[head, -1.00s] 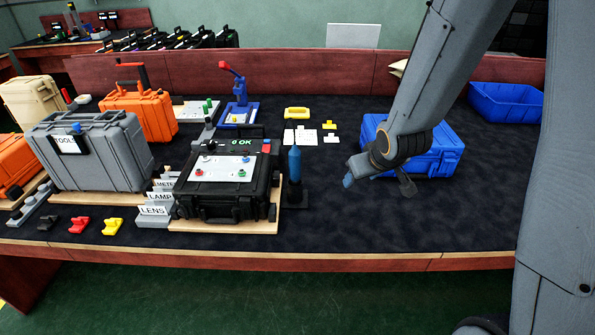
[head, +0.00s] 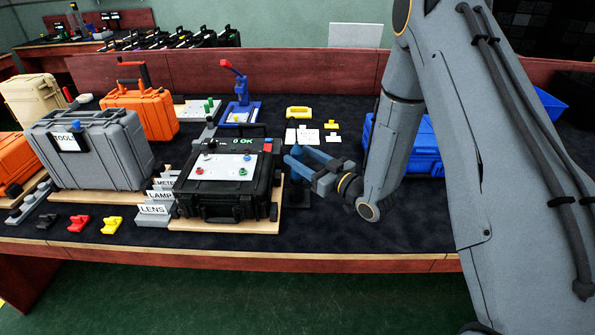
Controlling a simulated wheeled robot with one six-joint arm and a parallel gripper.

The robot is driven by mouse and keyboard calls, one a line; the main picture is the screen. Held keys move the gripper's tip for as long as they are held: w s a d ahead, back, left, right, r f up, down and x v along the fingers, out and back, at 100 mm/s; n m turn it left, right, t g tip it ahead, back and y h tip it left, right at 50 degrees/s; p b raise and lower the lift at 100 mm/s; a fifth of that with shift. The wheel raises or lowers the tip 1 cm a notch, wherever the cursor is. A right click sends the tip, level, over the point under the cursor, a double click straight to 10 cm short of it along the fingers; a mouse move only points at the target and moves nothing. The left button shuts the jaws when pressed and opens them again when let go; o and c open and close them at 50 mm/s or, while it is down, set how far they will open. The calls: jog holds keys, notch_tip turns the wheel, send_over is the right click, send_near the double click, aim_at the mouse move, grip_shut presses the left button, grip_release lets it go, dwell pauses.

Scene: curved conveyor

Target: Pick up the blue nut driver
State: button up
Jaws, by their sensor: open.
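The blue nut driver (head: 296,153) stands upright in a small black stand (head: 296,194), just right of the black case. My gripper (head: 294,156) reaches in from the right, level with the driver's handle. Its two blue fingers are open and point left, with their tips at the handle. The fingers hide much of the driver, and I cannot tell whether they touch it.
The black test case (head: 222,206) with an OK display is close to the left of my fingertips. A blue case (head: 425,150) is behind my arm. The dark mat in front of the driver is clear.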

jog(key=p+x, duration=0.2)
jog(key=x, duration=0.4)
jog(key=shift+w+a+r+p, duration=0.15)
jog(key=shift+w+r+p, duration=0.05)
jog(key=shift+w+p, duration=0.2)
grip_shut()
